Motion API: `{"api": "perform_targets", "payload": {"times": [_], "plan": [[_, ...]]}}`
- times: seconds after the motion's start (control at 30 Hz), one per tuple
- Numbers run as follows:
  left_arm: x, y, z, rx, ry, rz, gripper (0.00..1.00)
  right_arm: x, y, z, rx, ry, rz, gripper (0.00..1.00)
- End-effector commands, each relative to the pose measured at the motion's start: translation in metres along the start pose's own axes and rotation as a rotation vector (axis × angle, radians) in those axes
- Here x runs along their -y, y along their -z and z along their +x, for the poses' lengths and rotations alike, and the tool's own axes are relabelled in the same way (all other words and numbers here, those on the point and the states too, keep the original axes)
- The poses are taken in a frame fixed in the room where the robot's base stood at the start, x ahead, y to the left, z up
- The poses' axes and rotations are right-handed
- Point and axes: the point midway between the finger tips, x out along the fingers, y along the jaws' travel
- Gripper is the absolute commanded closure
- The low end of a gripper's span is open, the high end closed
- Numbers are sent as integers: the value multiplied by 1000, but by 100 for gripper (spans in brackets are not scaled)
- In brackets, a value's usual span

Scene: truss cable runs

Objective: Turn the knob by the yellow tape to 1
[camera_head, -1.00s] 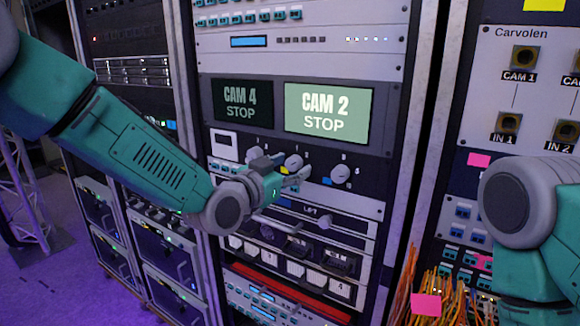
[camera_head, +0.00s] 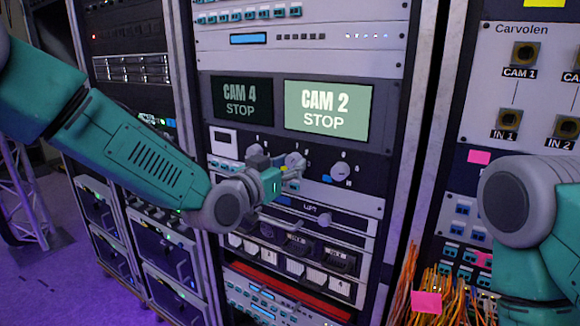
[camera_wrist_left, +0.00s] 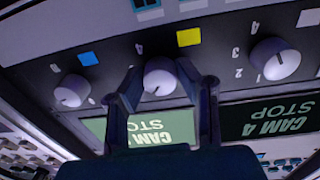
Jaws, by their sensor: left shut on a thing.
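The white knob by the yellow tape (camera_wrist_left: 160,77) sits in the middle of three knobs on a dark panel. The yellow tape (camera_wrist_left: 189,37) shows clearly in the wrist view, where the panel appears upside down. My left gripper (camera_wrist_left: 160,74) has one finger on each side of this knob and is shut on it. In the head view, the left gripper (camera_head: 283,170) covers part of the knob (camera_head: 295,160) and most of the tape. The knob's pointer and setting are too small to read surely. My right gripper is out of view.
A neighbouring knob with blue tape (camera_head: 341,172) is to the right; another knob (camera_wrist_left: 274,59) lies on the other side, close to the fingers. Screens (camera_head: 328,110) reading CAM 2 and CAM 4 are above. Orange cables (camera_head: 455,305) hang at lower right.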

Motion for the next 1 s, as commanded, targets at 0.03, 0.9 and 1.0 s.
{"api": "perform_targets", "payload": {"times": [0.03, 0.9, 1.0], "plan": [[0, -1, 0, -3, 1, -40, 100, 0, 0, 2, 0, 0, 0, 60], [0, -2, 0, -37, 10, -657, 100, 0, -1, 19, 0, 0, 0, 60], [0, -2, 0, -38, 10, -680, 100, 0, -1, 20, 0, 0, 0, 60]]}}
